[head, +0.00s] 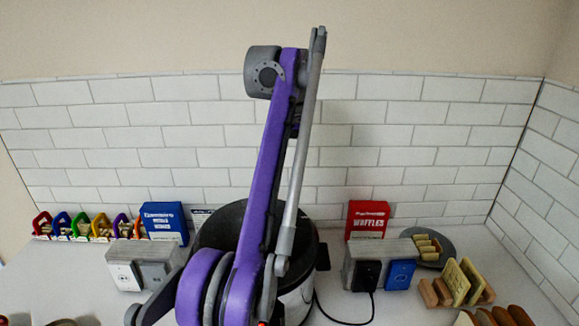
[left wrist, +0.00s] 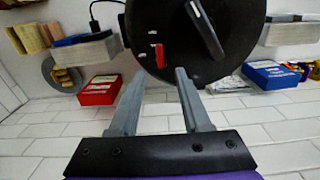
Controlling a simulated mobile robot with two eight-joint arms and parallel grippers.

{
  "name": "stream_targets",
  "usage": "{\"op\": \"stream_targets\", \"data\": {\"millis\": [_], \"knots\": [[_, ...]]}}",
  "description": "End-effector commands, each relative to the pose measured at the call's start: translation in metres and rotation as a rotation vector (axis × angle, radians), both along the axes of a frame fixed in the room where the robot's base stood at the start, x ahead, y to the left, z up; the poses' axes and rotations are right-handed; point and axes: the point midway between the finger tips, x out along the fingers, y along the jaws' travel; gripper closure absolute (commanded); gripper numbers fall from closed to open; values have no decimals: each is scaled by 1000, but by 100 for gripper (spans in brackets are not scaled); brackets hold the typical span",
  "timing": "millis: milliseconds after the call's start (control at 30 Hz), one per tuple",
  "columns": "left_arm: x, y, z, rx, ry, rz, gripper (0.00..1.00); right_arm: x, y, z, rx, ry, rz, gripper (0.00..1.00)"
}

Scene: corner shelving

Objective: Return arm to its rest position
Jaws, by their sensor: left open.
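My left arm, purple and grey, rises through the middle of the head view and covers part of the counter and wall. My left gripper (left wrist: 160,76) shows in the left wrist view, its two grey fingers apart with nothing between them. A round black-topped cooker (left wrist: 180,50) lies beyond the fingertips in that view, with a dark bar handle and a red tab on top. In the head view the cooker (head: 320,235) stands behind the arm and is largely hidden. My right gripper is not seen.
A blue box (head: 165,222) and coloured bread holders (head: 80,228) stand left; a red waffles box (head: 367,218) stands right. Outlet blocks (head: 362,265), a grey plate (head: 440,238) and a bread rack (head: 458,284) are on the counter. White tiled walls (head: 400,130) close the back and right.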

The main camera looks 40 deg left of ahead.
Motion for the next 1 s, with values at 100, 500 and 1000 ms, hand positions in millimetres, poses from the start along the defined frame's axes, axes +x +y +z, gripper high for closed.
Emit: {"op": "stream_targets", "data": {"millis": [100,500,1000], "knots": [[0,0,4,0,0,0,52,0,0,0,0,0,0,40],[-1,-1,6,0,0,0,52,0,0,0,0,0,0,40],[7,-28,-3,27,-57,-85,52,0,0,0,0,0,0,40]]}}
